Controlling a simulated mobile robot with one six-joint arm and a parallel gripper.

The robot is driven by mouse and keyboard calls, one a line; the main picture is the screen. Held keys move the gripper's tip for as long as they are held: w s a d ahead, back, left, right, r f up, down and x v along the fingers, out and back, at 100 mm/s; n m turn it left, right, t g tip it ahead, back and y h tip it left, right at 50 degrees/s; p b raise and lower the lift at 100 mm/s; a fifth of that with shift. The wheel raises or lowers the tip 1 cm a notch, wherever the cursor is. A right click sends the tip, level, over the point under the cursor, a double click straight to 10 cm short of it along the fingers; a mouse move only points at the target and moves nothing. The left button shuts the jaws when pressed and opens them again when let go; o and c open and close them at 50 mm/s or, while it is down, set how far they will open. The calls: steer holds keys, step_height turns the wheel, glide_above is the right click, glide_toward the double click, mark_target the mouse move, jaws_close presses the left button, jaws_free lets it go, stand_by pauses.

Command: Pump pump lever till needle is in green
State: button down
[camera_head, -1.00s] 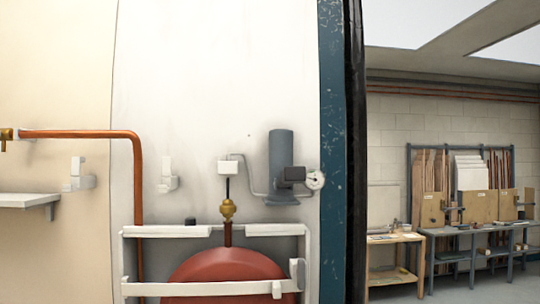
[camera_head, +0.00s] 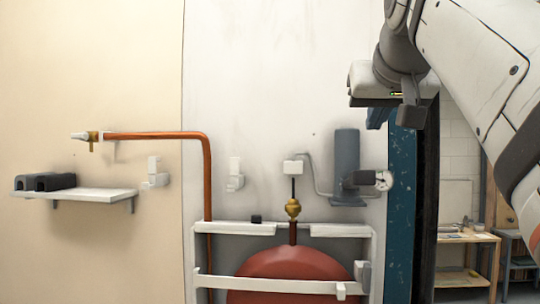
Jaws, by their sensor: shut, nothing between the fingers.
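The pump is a grey-blue upright cylinder (camera_head: 346,160) on the white wall panel, right of centre. A dark block (camera_head: 360,178) sticks out to the right at its lower part; I cannot tell whether this is the pump lever. A small round white gauge (camera_head: 383,180) sits at the block's right end, partly covered by it. Its needle and any green zone are too small to read. My gripper (camera_head: 378,116) hangs at the upper right, above the gauge and apart from the pump. It is shut and empty, with its fingers partly hidden.
A red tank (camera_head: 292,271) stands behind a white frame (camera_head: 270,283) below the pump. A brass fitting (camera_head: 292,208) sits above it. A copper pipe (camera_head: 160,135) and a shelf (camera_head: 95,194) are at left. A blue post (camera_head: 401,220) stands right of the gauge.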

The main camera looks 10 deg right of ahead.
steer(key=shift+s+r, duration=0.2)
steer(key=shift+r, duration=0.5)
steer(key=shift+w+d+f, duration=0.1)
steer(key=p, duration=0.1)
glide_above(366, 182)
steer(key=f, duration=0.4)
steer(key=shift+w, duration=0.2)
step_height(366, 182, down, 3)
steer(key=shift+r, duration=0.1)
steer(key=shift+s+f, duration=0.2)
steer(key=shift+f, duration=0.05)
steer(key=shift+w+f, duration=0.15)
steer(key=shift+f, duration=0.3)
